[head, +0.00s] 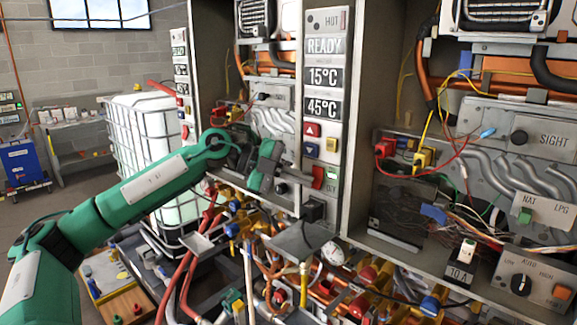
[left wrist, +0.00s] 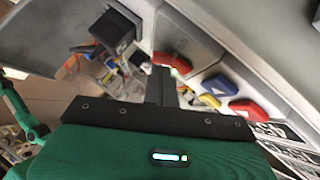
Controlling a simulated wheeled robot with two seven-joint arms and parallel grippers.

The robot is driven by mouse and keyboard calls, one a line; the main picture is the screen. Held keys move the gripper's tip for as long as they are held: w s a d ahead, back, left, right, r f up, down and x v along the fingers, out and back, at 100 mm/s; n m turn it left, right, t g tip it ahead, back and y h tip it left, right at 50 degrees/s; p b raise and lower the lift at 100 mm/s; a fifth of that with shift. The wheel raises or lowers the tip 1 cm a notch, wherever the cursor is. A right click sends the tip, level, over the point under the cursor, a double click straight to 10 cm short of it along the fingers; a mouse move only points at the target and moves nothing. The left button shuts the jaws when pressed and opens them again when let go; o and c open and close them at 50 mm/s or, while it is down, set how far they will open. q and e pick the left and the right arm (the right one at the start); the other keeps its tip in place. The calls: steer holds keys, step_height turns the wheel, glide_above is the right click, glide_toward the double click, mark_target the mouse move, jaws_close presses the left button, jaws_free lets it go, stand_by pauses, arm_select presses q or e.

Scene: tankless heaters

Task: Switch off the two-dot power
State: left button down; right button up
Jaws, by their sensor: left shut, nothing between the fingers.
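A control panel (head: 324,110) on the middle heater shows HOT, READY, 15°C and 45°C, with red, blue and yellow buttons below. A red switch (head: 318,177) sits near its bottom edge; the red switch also shows in the left wrist view (left wrist: 172,62). My left gripper (head: 300,176) is shut and empty, its fingers pointing right at the red switch. In the left wrist view the shut fingers (left wrist: 162,72) end close to the red switch; I cannot tell whether they touch it. My right gripper is out of view.
An open heater cabinet on the right holds wiring, a 10 A switch (head: 467,250) and a SIGHT plate (head: 553,141). Pipes and valves crowd the space below the panel. A black box (head: 313,209) juts out just under the panel. A white caged tank (head: 140,130) stands behind my arm.

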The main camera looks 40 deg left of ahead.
arm_select(q)
steer(key=shift+w+f, duration=0.15)
steer(key=shift+w, duration=0.05)
steer(key=shift+d, duration=0.1)
steer(key=shift+w+f+m+t+b, duration=0.2)
steer(key=shift+f+m+t+b, duration=0.25)
steer(key=shift+b, duration=0.8)
steer(key=shift+r, duration=0.2)
